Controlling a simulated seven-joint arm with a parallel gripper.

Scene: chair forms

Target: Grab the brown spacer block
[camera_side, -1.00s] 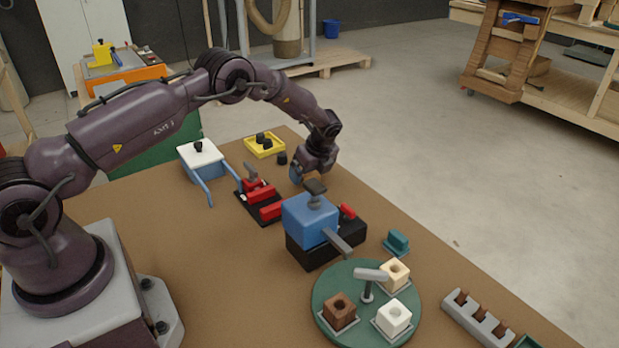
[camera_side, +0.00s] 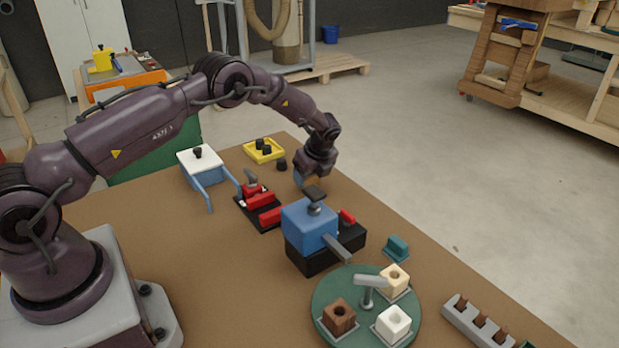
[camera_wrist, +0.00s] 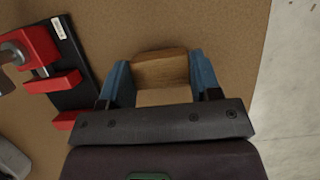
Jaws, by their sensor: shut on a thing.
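My gripper (camera_wrist: 159,62) has two blue fingers, one on each side of the brown wooden spacer block (camera_wrist: 162,72), and is shut on it in the wrist view. The block's upper face and one side face show between the fingers. In the side view my gripper (camera_side: 309,181) is at the far right edge of the brown table, behind the blue box with the dark knob. Only a small brown patch of the block (camera_side: 314,183) shows there. I cannot tell whether the block touches the table.
The blue box (camera_side: 308,226) with its grey lever stands close in front of my gripper. A black-and-red clamp fixture (camera_side: 258,207) is to its left. A green turntable (camera_side: 330,291) holds a brown, a white and a cream cube. A yellow tray (camera_side: 276,157) lies behind.

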